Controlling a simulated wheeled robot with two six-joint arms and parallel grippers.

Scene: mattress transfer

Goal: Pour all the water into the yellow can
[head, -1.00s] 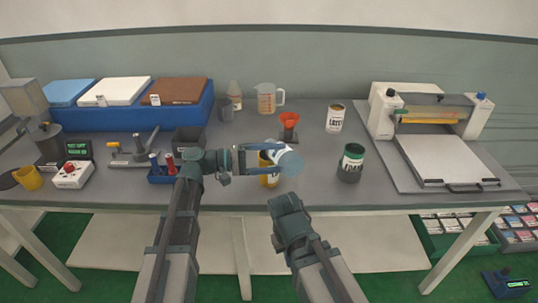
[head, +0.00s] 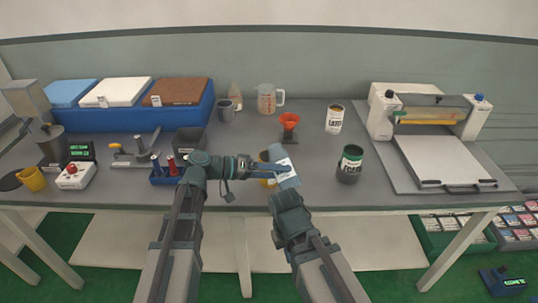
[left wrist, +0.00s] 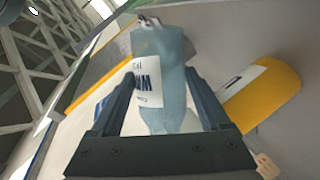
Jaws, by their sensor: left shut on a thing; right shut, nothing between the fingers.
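My left gripper (head: 278,167) is shut on a translucent blue bottle (head: 284,178) with a white label, held tilted above the table. In the left wrist view the yellow can (left wrist: 270,88) with a white label lies right of the fingers. Whether water is flowing cannot be seen. My right gripper (head: 285,198) is shut and empty, low near the table's front edge.
A dark green-topped can (head: 350,165) stands to the right, with a white can (head: 334,119) behind it. A red funnel on a stand (head: 289,122) and a measuring jug (head: 267,99) are behind the bottle. A red-and-blue tool holder (head: 165,174) is left of my left gripper.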

